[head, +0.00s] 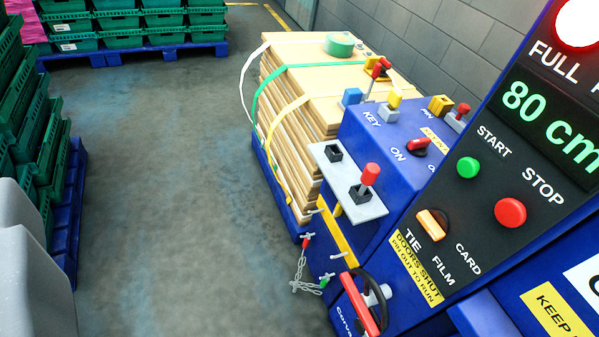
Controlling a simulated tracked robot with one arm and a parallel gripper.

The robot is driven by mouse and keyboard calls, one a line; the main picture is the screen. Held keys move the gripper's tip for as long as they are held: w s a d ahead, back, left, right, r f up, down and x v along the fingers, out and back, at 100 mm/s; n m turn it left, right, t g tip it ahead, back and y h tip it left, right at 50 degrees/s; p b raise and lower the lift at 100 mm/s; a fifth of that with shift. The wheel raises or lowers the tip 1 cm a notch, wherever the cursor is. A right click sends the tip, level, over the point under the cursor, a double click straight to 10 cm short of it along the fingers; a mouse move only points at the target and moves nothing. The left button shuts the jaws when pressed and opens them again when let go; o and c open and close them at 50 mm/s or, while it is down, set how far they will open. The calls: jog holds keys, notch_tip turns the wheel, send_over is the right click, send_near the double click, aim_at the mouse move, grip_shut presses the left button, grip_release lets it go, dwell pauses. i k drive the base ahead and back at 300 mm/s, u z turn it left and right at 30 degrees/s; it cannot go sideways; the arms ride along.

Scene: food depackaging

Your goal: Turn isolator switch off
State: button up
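A small red rotary switch (418,145) on a dark base sits on the blue machine's upper face, near the word ON. A second label beside it is cut off by the panel and starts with O. This looks like the isolator switch, but no label naming it is readable. Its exact pointing direction is hard to tell at this size. My gripper does not show, and nothing is seen touching the switch.
The dark control panel (485,125) has a green START button (467,167), a red STOP button (510,212) and an orange selector (433,222). A red-knobbed lever (370,174) stands beside strapped boards (290,110). Green crates (40,140) stand left; the floor between is clear.

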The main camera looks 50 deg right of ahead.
aim_at(338, 211)
jog(key=z, duration=0.4)
jog(key=i, duration=1.15)
jog(key=z, duration=0.85)
